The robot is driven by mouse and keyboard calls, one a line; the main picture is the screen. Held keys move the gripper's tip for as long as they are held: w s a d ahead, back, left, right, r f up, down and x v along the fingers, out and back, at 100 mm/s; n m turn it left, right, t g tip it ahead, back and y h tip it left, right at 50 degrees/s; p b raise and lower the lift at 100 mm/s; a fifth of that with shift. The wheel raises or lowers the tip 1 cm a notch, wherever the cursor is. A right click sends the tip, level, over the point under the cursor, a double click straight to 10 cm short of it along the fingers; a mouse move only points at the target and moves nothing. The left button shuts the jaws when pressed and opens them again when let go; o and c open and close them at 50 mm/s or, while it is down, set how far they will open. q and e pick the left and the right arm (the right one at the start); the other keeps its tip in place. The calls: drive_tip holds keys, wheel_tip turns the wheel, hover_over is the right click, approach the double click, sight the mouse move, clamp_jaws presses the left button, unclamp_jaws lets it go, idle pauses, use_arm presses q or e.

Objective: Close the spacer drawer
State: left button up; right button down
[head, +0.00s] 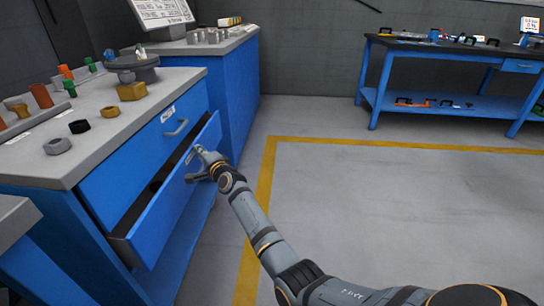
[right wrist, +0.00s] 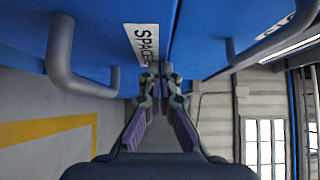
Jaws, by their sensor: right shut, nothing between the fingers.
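The spacer drawer (head: 165,215) is the lower blue drawer of the left cabinet. It stands partly open, with a dark gap showing its inside behind the front panel. My right gripper (head: 198,165) is at the upper right part of the drawer front. In the right wrist view, my gripper's fingertips (right wrist: 163,78) meet near the drawer's white label (right wrist: 142,45), which partly reads SPACE. The gripper is shut and holds nothing. The drawer's handle (right wrist: 75,65) is beside the fingers, not between them. Whether the fingertips touch the panel is unclear. My left gripper is out of view.
The upper drawer (head: 145,140) is shut, with its own handle (head: 176,128). Nuts, pegs and a flanged part (head: 132,66) stand on the grey worktop (head: 95,108). Open floor (head: 350,200) lies right of the cabinet. A blue workbench (head: 440,95) stands at the back right.

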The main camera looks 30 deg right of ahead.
sight(189, 153)
drive_tip(key=w+a, duration=0.2)
drive_tip(key=a, duration=0.1)
drive_tip(key=shift+w+a+b, duration=0.25)
drive_tip(key=shift+a+b, duration=0.05)
drive_tip(key=shift+a+r, duration=0.1)
drive_tip(key=shift+a, duration=0.05)
drive_tip(key=shift+a+r, duration=0.1)
